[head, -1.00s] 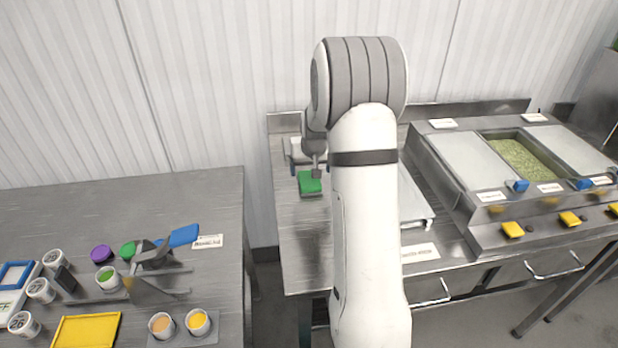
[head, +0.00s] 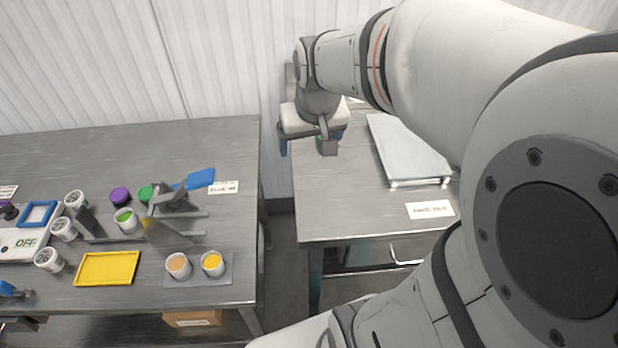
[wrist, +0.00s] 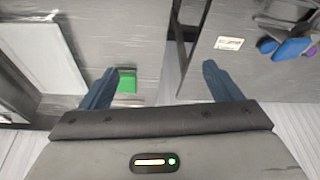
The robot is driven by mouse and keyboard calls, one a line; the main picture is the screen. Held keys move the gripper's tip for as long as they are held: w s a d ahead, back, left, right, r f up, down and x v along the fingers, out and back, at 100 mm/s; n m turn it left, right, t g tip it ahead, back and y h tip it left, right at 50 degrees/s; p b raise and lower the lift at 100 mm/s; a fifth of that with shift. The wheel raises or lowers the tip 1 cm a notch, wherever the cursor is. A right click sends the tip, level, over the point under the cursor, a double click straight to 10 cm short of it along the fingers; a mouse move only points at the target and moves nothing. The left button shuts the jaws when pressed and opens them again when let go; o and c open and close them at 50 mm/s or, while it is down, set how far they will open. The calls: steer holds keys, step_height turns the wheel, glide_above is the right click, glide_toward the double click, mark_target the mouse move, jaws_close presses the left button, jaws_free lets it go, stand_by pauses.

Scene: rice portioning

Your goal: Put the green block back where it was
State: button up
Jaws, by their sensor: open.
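The green block (wrist: 127,84) lies on the metal table and shows just past my left fingertip in the wrist view. In the head view my gripper (head: 308,142) hangs over the back left corner of the right-hand table. The wrist view places the block toward the left finger, not centred. The gap between finger and block cannot be told.
A pale metal tray (head: 408,150) and a label card (head: 430,210) are on the right-hand table (head: 335,215). The left table (head: 80,155) holds several cups, a yellow tray (head: 107,268), a blue piece (head: 201,178) and a grey rack. A gap separates the tables.

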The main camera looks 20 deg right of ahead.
steer(key=s+a+n, duration=0.1)
steer(key=s+a, duration=0.2)
steer(key=s, duration=0.8)
steer(key=shift+a+f, duration=0.4)
steer(key=shift+f, duration=0.05)
stand_by(1.1)
